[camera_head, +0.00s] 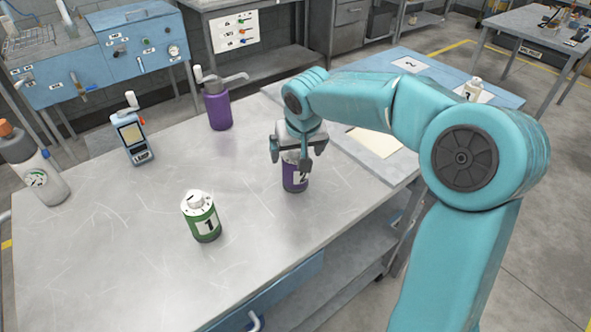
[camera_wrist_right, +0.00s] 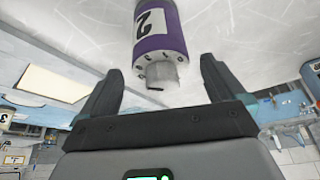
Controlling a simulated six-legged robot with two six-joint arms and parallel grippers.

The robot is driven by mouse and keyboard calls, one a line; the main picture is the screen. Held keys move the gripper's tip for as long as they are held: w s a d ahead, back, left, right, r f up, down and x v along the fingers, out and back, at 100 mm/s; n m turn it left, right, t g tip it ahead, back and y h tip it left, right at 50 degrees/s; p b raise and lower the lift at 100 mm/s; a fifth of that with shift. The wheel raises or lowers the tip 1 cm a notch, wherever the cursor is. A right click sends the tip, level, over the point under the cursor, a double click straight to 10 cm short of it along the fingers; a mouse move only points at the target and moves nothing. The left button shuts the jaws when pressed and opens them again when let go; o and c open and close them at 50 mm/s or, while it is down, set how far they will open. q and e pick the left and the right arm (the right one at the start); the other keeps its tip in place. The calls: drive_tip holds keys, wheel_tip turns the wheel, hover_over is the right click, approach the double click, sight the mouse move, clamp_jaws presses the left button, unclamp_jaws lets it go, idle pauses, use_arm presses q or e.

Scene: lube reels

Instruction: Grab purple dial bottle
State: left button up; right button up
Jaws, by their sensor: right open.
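The purple dial bottle (camera_head: 294,183) stands upright on the metal table (camera_head: 120,240), with a white label marked 2. Its top is partly hidden behind my right gripper (camera_head: 297,155) in the head view. My right gripper is open, with its fingers at the height of the bottle's top. In the right wrist view the purple bottle (camera_wrist_right: 158,38) shows with its white dial cap towards me. The cap lies near the space between the open fingers (camera_wrist_right: 158,88) and nothing is gripped. My left gripper is not in view.
A green bottle marked 1 (camera_head: 203,218) stands to the left. A purple pump bottle (camera_head: 217,105), a handheld meter (camera_head: 132,135) and a grey gauge bottle (camera_head: 38,165) stand further left and back. A white bottle (camera_head: 472,89) is at the back right. Bare tabletop surrounds the purple dial bottle.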

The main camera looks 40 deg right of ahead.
drive_tip(key=x, duration=0.3)
drive_tip(key=shift+w+a, duration=0.1)
drive_tip(key=c, duration=1.3)
drive_tip(key=shift+r, duration=0.1)
